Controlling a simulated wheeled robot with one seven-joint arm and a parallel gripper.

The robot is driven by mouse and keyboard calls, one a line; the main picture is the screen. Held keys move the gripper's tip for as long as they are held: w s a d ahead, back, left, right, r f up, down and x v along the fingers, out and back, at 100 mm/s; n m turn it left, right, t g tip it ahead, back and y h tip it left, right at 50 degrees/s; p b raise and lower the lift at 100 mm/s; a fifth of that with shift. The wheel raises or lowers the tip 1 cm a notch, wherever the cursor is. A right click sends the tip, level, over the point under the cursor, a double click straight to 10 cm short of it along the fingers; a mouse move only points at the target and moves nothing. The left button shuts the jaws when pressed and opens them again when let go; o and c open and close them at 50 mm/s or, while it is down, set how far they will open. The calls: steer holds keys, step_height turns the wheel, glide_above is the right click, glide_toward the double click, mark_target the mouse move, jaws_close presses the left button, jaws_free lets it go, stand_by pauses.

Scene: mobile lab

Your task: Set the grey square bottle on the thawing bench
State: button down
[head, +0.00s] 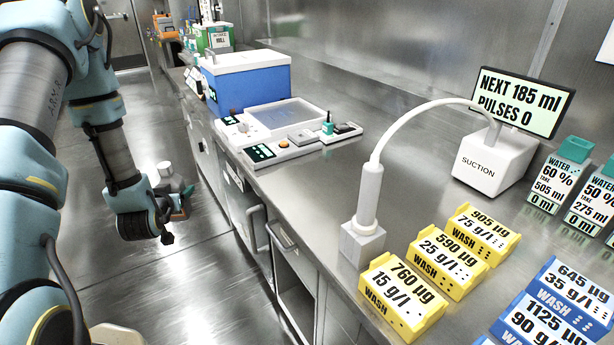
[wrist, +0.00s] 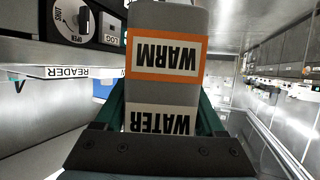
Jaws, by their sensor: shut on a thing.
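The grey square bottle (wrist: 165,92) fills the middle of the wrist view. It carries an orange-bordered WARM label and a white WATER label, both upside down in that view. My gripper (wrist: 168,125) is shut on it, with green fingers on both sides. In the head view my gripper (head: 178,200) hangs over the floor aisle, left of the counter, and the light top of the bottle (head: 164,170) shows beside it. The bottle is clear of any surface. I cannot tell which surface is the thawing bench; no label names it.
The long steel counter (head: 330,180) holds a blue box (head: 245,85), a white device (head: 290,130), a suction unit (head: 492,160), yellow wash blocks (head: 402,295) and water bottles (head: 560,175). The wrist view shows a READER sign (wrist: 82,72) and an OPEN/SHUT dial (wrist: 82,20). The aisle floor (head: 185,290) is clear.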

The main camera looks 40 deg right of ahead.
steer(key=s+d+r+m+g+h+p, duration=0.1)
steer(key=s+d+r+m+g+h, duration=0.2)
steer(key=s+d+r, duration=0.45)
steer(key=s+d+r+m+g+h+p, duration=0.2)
steer(key=s+d+r+m+g, duration=0.2)
steer(key=d+r, duration=0.6)
steer(key=s+d+r+m+g+h+p, duration=0.15)
steer(key=s+d+r+m+g, duration=0.35)
steer(key=d, duration=0.6)
steer(key=s+d+r+b, duration=0.1)
steer(key=s+d+b, duration=0.15)
steer(key=s, duration=0.25)
steer(key=shift+m+g+h, duration=0.35)
steer(key=shift+m+g, duration=0.05)
steer(key=shift+m, duration=0.1)
steer(key=s+f+b, duration=0.1)
steer(key=f, duration=0.5)
steer(key=s+d+f+b, duration=0.1)
steer(key=f+b, duration=0.1)
steer(key=f, duration=0.3)
steer(key=s+f+b, duration=0.1)
steer(key=f, duration=0.5)
steer(key=shift+d+f+b, duration=0.3)
steer(key=shift+f, duration=0.2)
jaws_free()
